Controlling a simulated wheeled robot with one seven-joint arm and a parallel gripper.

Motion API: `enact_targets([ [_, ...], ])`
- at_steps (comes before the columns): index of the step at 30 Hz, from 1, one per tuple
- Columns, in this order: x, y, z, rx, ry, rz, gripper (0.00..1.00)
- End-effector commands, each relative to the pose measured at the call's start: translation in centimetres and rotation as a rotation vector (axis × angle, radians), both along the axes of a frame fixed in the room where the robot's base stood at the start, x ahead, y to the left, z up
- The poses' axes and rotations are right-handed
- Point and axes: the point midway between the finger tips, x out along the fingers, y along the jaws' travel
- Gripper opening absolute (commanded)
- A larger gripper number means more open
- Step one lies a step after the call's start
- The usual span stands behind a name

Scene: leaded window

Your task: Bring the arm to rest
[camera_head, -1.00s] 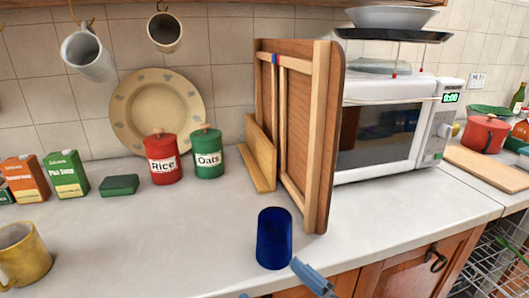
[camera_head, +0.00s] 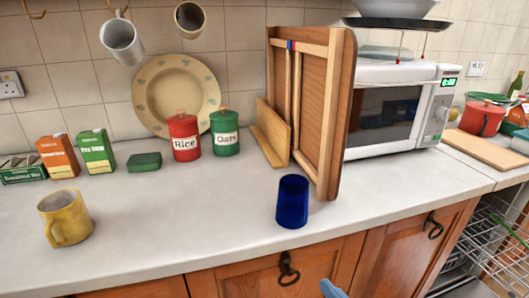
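Only a small blue-grey tip of my gripper (camera_head: 333,289) shows, at the bottom edge of the head view. It is in front of the counter's wooden doors, below and apart from the blue cup (camera_head: 292,203). The rest of my gripper and arm is out of view, so I cannot see whether it is open or shut. The blue cup stands on the worktop near its front edge, with nothing touching it that I can see.
A wooden panel (camera_head: 323,115) stands upright behind the cup, beside a white microwave (camera_head: 385,120). A yellow mug (camera_head: 65,218) stands at the left. Red and green canisters (camera_head: 184,140) stand before a plate (camera_head: 160,85). The worktop (camera_head: 190,215) between mug and cup is clear.

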Motion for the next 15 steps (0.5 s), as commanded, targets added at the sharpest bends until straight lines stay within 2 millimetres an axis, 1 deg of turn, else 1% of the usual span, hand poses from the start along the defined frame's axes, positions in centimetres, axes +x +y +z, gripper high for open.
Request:
enact_targets([
  [1, -0.8, -0.8, -0.6, -0.004, 0.015, -0.021, 1.00],
  [5, -2.9, -2.9, -2.0, -0.013, 0.049, -0.086, 1.00],
  [8, -5.3, -4.9, -3.2, -0.023, 0.079, -0.151, 1.00],
  [11, -8.5, -7.4, -4.2, -0.035, 0.111, -0.230, 1.00],
  [12, -9.9, -8.3, -4.4, -0.039, 0.121, -0.260, 1.00],
  [14, -12.0, -9.6, -4.6, -0.047, 0.137, -0.304, 1.00],
  [15, -13.4, -10.4, -4.6, -0.051, 0.142, -0.331, 1.00],
])
